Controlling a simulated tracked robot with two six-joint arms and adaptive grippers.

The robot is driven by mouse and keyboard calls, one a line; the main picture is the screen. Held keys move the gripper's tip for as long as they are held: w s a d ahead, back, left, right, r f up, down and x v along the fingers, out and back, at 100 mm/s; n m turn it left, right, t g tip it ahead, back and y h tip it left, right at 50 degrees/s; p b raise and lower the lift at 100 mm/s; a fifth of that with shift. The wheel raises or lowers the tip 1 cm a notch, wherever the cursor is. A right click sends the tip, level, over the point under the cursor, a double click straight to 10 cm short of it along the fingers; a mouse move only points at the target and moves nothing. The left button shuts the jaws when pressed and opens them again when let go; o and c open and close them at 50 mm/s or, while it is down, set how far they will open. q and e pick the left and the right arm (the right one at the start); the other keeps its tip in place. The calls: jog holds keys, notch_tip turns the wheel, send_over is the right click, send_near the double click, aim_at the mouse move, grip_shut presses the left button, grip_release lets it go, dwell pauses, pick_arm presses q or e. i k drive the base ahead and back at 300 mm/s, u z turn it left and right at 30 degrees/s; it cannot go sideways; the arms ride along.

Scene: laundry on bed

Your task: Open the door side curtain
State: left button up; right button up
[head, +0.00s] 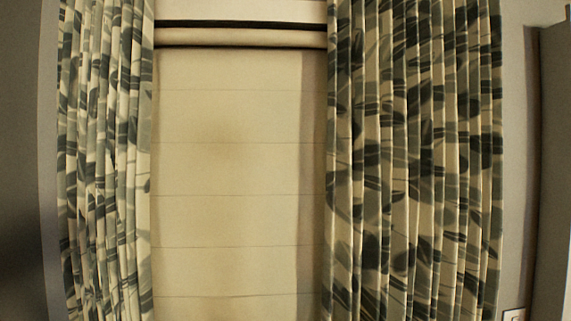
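Two patterned curtains with grey-green leaf shapes on cream hang in the head view. The left curtain (105,160) is narrower and bunched in folds. The right curtain (415,160) is wider and also hangs in vertical folds. The frames do not show for certain which of them is the door side one. A gap lies between the curtains. Their top ends and lower ends are cut off by the frame. Neither of my grippers is in view.
A cream blind (230,180) with horizontal seams covers the gap between the curtains, below a dark rail (240,24). A grey wall (514,150) and a brown vertical edge (533,160) stand at the right. A small white plate (514,315) is at the lower right.

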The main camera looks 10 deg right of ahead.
aim_at(338, 247)
jog(key=z, duration=1.4)
jog(key=i, duration=0.1)
jog(key=u, duration=2.55)
jog(key=k, duration=1.8)
jog(key=z, duration=0.8)
jog(key=i, duration=1)
jog(key=u, duration=0.05)
